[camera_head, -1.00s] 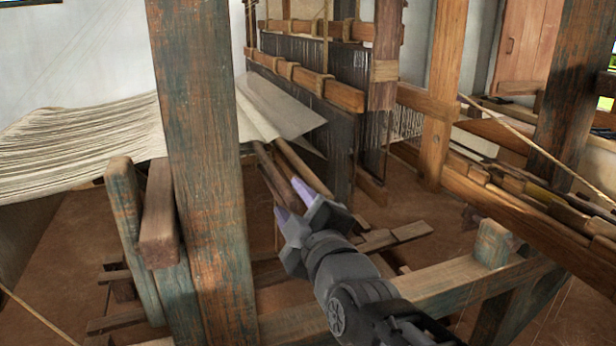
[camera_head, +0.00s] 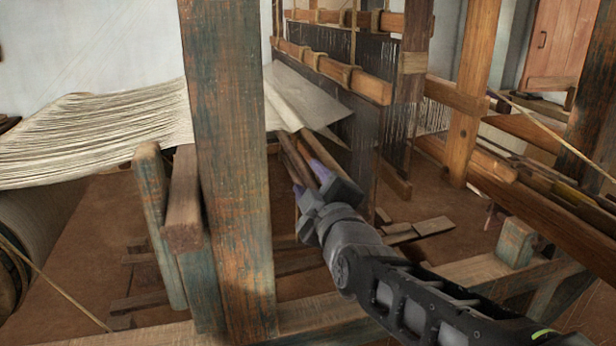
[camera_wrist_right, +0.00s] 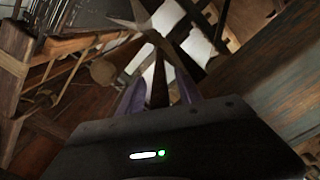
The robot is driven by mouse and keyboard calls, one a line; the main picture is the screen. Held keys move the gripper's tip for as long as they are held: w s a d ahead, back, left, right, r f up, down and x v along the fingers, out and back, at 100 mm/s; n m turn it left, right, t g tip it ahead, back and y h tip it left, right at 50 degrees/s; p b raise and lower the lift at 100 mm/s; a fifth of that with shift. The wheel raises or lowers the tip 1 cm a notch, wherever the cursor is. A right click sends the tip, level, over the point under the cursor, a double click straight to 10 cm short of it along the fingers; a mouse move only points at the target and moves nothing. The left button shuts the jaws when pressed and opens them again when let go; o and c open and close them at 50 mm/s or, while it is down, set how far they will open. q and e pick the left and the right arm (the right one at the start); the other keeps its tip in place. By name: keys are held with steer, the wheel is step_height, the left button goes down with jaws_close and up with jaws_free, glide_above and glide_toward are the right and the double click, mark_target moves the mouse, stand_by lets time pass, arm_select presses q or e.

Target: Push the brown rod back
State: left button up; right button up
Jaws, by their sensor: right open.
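Two brown rods (camera_head: 291,153) slant down toward me from the edge of the white cloth, side by side. My right gripper (camera_head: 306,174) is open at their near ends, its purple fingers along the rods. In the right wrist view the purple fingers (camera_wrist_right: 160,92) stand apart, with a dark brown rod (camera_wrist_right: 160,76) showing between them. I cannot tell whether the fingers touch it. The rods' near ends are partly hidden by the gripper. My left gripper is not in view.
A thick worn post (camera_head: 228,170) stands just left of my right gripper. A low beam (camera_head: 475,272) crosses below my right arm. The loom's heddle frames (camera_head: 365,85) hang behind the rods. White warp threads (camera_head: 95,140) spread at the left.

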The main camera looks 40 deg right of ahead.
steer(key=shift+x, duration=0.9)
steer(key=shift+c, duration=0.2)
jaws_close()
stand_by(0.6)
